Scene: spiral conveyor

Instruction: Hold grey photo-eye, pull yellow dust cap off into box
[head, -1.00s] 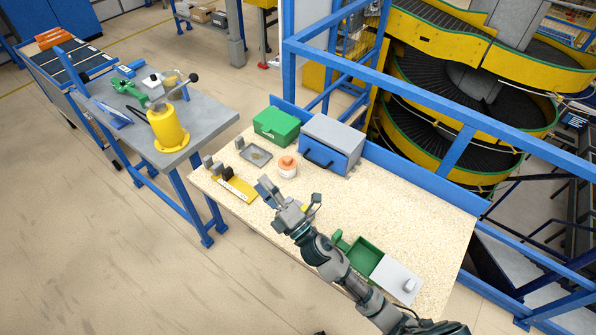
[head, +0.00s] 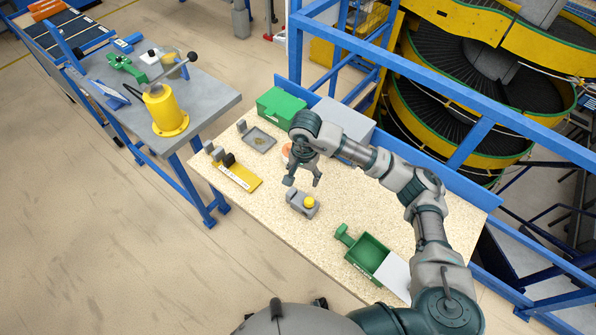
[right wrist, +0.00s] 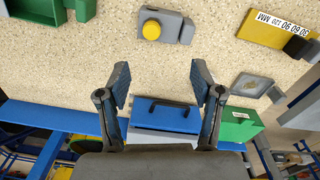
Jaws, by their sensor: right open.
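The grey photo-eye (head: 296,198) lies on the speckled bench, with the round yellow dust cap (head: 309,202) on its right end. Both show at the top of the right wrist view, the photo-eye (right wrist: 174,26) upside down and the cap (right wrist: 152,29) at its left. My right gripper (head: 302,184) is open and empty, above the bench just behind the photo-eye and apart from it. Its spread fingers (right wrist: 161,78) show in the wrist view. A green open box (head: 371,251) stands at the bench's front right. My left gripper is not seen.
A grey cabinet with a blue drawer (right wrist: 165,117) and a green case (head: 281,106) stand at the back. A small grey tray (head: 259,139) and a yellow labelled plate (head: 240,178) lie left. A pale panel (head: 396,274) adjoins the green box. Bench surface around the photo-eye is clear.

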